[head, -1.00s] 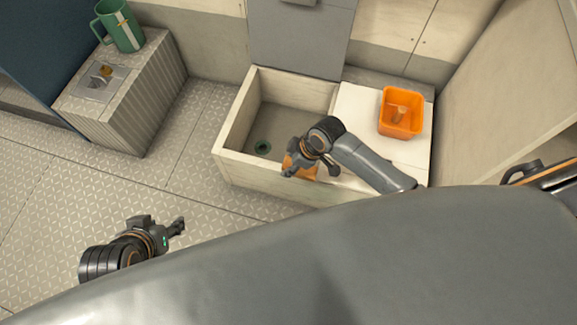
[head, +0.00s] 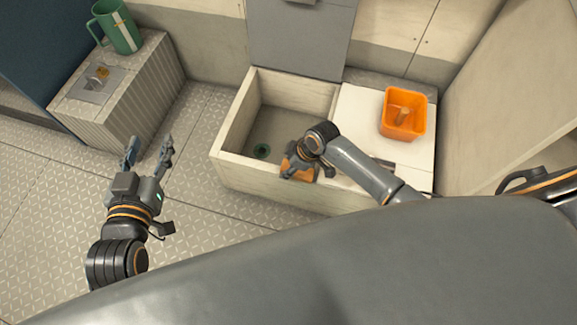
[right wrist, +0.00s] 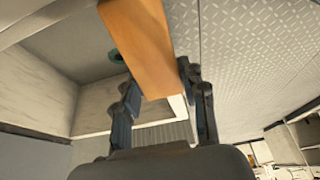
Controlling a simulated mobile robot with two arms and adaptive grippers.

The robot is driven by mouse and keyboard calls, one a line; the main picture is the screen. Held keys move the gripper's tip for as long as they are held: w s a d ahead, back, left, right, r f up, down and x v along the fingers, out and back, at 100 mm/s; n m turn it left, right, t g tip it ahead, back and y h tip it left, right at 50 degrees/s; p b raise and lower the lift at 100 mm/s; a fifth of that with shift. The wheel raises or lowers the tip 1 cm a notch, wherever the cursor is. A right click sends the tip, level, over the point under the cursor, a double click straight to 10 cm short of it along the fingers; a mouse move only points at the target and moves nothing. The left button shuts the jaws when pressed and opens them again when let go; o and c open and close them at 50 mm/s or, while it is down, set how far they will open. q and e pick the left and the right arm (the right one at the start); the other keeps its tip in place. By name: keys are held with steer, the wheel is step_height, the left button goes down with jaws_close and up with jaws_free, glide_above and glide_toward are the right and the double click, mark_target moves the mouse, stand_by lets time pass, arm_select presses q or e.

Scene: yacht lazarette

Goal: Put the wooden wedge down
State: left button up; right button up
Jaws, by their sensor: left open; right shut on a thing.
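The wooden wedge (right wrist: 140,45) is an orange-brown block between the fingers of my right gripper (right wrist: 163,92) in the right wrist view. In the head view my right gripper (head: 300,164) holds the wedge (head: 299,172) over the front wall of the open pale bin (head: 285,197). The gripper and arm hide part of the wedge there, and I cannot tell whether it touches the wall. My left gripper (head: 149,152) is open and empty at the left, above the patterned floor, its fingers pointing toward the ribbed box.
An orange container (head: 388,128) with a wooden piece in it stands on the white top (head: 352,112) right of the bin's opening. A green mug (head: 121,38) stands on the ribbed box (head: 130,97). The floor (head: 200,145) between box and bin is clear.

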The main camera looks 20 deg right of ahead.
arm_select(q)
steer(key=shift+r, duration=0.15)
arm_select(e)
steer(key=shift+f, duration=0.1)
steer(key=o, duration=1.2)
arm_select(q)
steer(key=shift+w+r, duration=0.1)
steer(key=shift+r, duration=0.05)
